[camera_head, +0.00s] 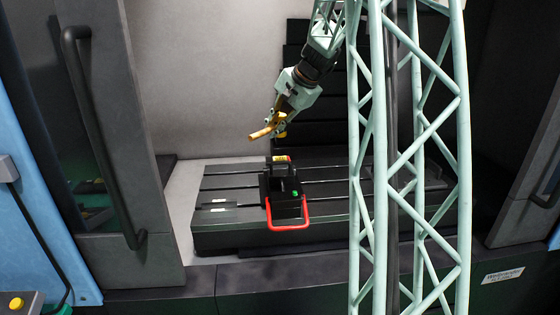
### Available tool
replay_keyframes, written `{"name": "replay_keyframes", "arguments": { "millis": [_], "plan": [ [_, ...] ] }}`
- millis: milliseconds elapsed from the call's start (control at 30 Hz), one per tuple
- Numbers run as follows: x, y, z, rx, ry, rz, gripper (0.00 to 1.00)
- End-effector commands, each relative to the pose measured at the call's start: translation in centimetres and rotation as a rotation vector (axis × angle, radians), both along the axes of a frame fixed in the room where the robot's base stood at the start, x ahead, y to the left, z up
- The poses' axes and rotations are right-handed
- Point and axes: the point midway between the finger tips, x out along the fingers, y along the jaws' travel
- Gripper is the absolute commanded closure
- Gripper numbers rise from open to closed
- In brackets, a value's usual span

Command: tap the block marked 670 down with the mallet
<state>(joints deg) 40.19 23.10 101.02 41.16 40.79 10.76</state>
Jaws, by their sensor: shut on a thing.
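My gripper (280,119) hangs above the machine table and is shut on the mallet (261,133). The mallet is yellow-tan and sticks out below the fingers to the lower left; I cannot clearly tell its head from its handle. Below it, a small dark block (281,158) with a yellow label and a bit of red sits on top of the black vise (283,186). The label's number is too small to read. A visible gap separates the mallet from the block. The vise has a red U-shaped handle (287,226) at the front and a green spot.
The slotted dark table (225,213) has free room left of the vise. A grey door with a dark handle (105,140) stands at the left. My pale green lattice column covers the table's right part. A front ledge (265,285) runs below.

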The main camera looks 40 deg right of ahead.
Motion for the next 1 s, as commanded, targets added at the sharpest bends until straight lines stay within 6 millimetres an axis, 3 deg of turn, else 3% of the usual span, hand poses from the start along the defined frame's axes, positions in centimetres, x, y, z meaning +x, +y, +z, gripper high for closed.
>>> {"name": "replay_keyframes", "arguments": {
  "millis": [500,1000],
  "plan": [
    [0.0,0.0,4.8,0.0,-0.001,0.001,1.0],
    [0.0,0.0,5.2,0.0,-0.001,0.0,1.0]
  ]
}}
